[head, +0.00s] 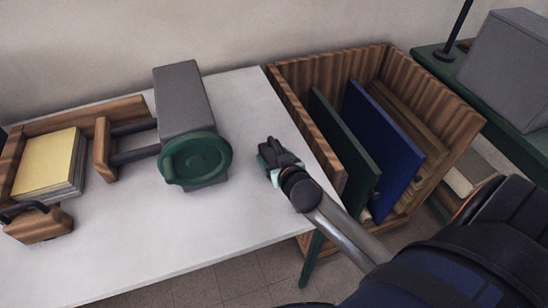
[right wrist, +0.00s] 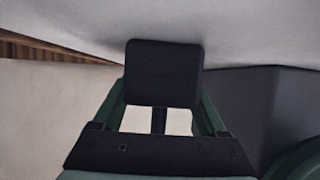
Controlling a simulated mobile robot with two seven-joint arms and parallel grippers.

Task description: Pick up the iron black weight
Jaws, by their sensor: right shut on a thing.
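The iron black weight (right wrist: 163,73) shows in the right wrist view as a dark block with rounded corners. It sits between the two green fingers of my right gripper (right wrist: 160,100), which is shut on it. In the head view my right gripper (head: 271,153) is over the right part of the white table, between the green-and-grey device and the wooden crate. There the weight is small and hard to separate from the dark fingers. I cannot tell whether it touches the table. My left gripper is not in view.
A grey device with a green round part (head: 195,158) stands left of my gripper on the white table (head: 120,225). A wooden holder with yellow-topped paper (head: 45,163) is farther left. A wooden crate (head: 312,72) with upright panels stands right. The table's front is clear.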

